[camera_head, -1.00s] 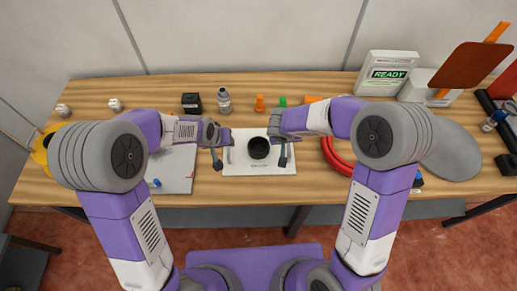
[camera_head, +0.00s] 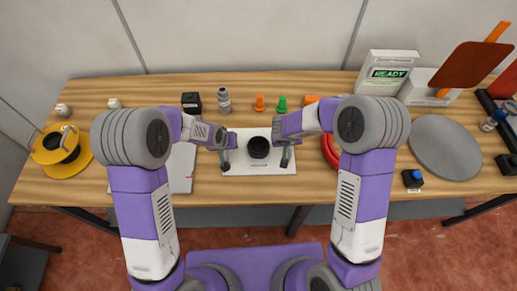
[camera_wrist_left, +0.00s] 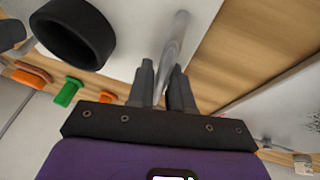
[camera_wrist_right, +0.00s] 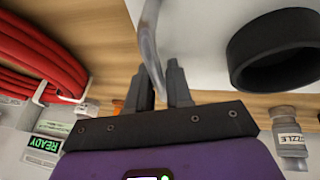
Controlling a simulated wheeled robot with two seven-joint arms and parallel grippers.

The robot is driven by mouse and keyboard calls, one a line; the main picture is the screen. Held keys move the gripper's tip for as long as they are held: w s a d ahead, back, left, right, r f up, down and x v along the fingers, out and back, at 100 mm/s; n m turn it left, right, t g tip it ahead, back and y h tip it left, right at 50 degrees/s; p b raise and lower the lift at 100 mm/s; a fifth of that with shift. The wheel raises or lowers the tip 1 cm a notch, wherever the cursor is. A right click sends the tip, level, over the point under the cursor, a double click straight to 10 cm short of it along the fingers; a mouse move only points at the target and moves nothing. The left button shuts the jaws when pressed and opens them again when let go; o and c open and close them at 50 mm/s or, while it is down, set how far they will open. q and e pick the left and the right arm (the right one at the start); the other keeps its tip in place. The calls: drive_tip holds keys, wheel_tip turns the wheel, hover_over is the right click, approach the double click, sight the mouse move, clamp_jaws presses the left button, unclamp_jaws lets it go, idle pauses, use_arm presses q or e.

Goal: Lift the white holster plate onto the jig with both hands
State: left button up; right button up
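The white holster plate (camera_head: 236,170) lies in the middle of the table, with a black ring (camera_head: 258,147) standing on it and a grey bar handle on each side. My left gripper (camera_head: 227,150) is at its left handle. In the left wrist view the bar (camera_wrist_left: 177,40) runs between close-set fingers (camera_wrist_left: 162,75). My right gripper (camera_head: 288,148) is at the right handle. In the right wrist view that bar (camera_wrist_right: 150,45) also passes between close-set fingers (camera_wrist_right: 162,75). Both look shut on the bars. I cannot pick out the jig for certain.
A pale panel (camera_head: 183,172) lies left of the plate, partly under my left arm. A yellow spool (camera_head: 62,168) is at far left. A bottle (camera_head: 224,100), orange peg (camera_head: 260,103) and green peg (camera_head: 282,104) stand behind. A red coil (camera_head: 328,150) and grey disc (camera_head: 445,148) are right.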

use_arm(q)
clamp_jaws()
use_arm(e)
clamp_jaws()
idle(0.9)
